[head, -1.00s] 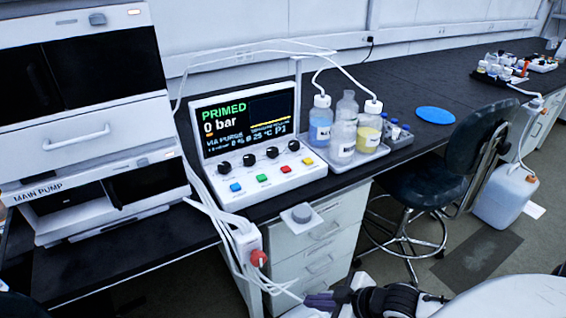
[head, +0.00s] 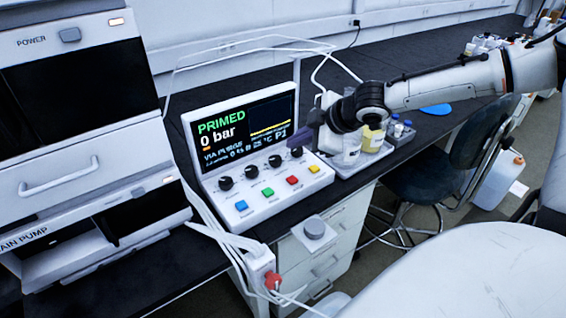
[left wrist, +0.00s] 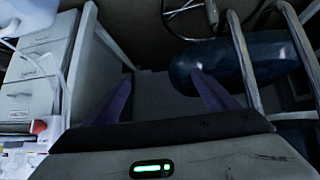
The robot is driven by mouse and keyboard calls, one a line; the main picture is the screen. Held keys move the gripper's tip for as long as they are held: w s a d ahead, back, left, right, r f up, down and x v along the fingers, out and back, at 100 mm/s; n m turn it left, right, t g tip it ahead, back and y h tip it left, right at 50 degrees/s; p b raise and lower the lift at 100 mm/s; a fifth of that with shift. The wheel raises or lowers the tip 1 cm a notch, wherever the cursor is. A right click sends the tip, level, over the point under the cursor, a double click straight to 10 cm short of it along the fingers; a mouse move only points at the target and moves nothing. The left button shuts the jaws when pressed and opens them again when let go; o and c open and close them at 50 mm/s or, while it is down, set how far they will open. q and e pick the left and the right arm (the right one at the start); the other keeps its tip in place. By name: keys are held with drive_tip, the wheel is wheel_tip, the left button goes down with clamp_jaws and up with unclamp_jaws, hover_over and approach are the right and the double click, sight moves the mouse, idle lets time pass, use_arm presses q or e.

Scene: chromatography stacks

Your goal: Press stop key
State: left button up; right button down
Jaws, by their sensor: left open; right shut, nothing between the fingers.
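The control console (head: 222,187) stands on the dark bench, its screen (head: 240,125) reading PRIMED and 0 bar. A row of keys runs along its sloped front: blue (head: 241,205), green (head: 267,191), red (head: 292,180) and yellow (head: 314,168). The labels under them are too small to read. Black knobs (head: 275,161) sit above the keys. My right gripper (head: 304,139) is shut and empty, by the right edge of the screen, above the keys and apart from them. My left gripper (left wrist: 160,90) is open and empty in the left wrist view, over the floor.
Bottles in a tray (head: 365,160) stand right of the console, partly behind my right gripper. The pump stack (head: 95,170) stands left. White cables and a box with a red knob (head: 273,281) hang at the bench front. A dark stool (head: 410,185) is at the right.

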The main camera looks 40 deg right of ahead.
drive_tip(key=b, duration=0.8)
hover_over(296, 181)
wheel_tip(296, 181, down, 8)
drive_tip(key=shift+r, duration=0.2)
drive_tip(key=shift+f+b, duration=0.35)
drive_tip(key=shift+f, duration=0.25)
use_arm(q)
wheel_tip(296, 181, down, 6)
drive_tip(key=d, duration=0.2)
drive_tip(key=shift+s+f, duration=0.2)
drive_tip(key=shift+s, duration=0.05)
drive_tip(key=shift+w+a, duration=0.1)
drive_tip(key=shift+w, duration=0.05)
use_arm(e)
drive_tip(key=shift+f, duration=0.1)
use_arm(q)
drive_tip(key=shift+f+b, duration=0.3)
drive_tip(key=shift+b, duration=0.05)
use_arm(e)
drive_tip(key=shift+f, duration=0.35)
